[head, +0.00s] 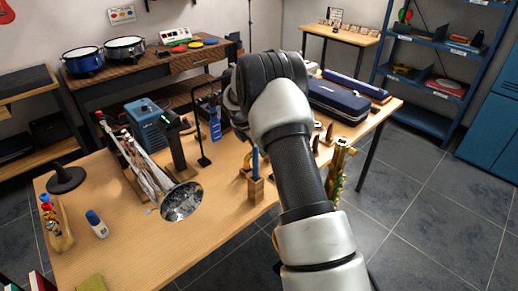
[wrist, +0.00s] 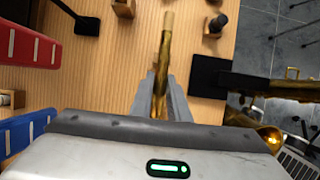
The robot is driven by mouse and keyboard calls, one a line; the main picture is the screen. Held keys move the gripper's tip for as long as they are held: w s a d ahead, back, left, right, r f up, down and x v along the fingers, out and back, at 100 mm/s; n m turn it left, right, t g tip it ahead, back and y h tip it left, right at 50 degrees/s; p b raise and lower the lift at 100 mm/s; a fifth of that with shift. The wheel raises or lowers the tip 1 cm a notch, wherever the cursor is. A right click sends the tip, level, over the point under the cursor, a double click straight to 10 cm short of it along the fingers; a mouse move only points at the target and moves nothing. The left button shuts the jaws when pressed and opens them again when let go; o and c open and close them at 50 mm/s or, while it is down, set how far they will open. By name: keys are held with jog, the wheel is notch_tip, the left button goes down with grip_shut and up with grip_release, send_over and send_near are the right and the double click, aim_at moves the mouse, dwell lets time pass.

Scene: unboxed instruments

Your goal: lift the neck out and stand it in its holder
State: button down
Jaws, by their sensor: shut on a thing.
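In the wrist view my gripper (wrist: 160,98) is shut on the neck (wrist: 165,50), a slim brass-coloured tube with a pale cork-like end pointing away from the jaws. The neck shows over the wooden tabletop; I cannot tell its height above it. A small wooden block (wrist: 124,8) is at the top edge, left of the neck, and another with a dark peg (wrist: 215,26) is to its right. I cannot tell which is the neck's holder. In the head view my arm hides the gripper and the neck.
A brass saxophone (head: 339,172) stands by the table's right side. A wooden block with a blue item (head: 256,190), a silver trumpet-like horn (head: 181,202) and a dark blue case (head: 338,100) are on the table. A red case (wrist: 35,40) lies left in the wrist view.

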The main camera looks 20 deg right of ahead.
jog(key=shift+f, duration=0.55)
dwell(0.6)
dwell(0.4)
jog(key=c, duration=1.6)
grip_release()
jog(key=p+v, duration=0.1)
jog(key=v, duration=1.6)
jog(key=shift+a+r+p, duration=0.15)
jog(key=shift+r+p, duration=0.05)
jog(key=shift+p, duration=0.2)
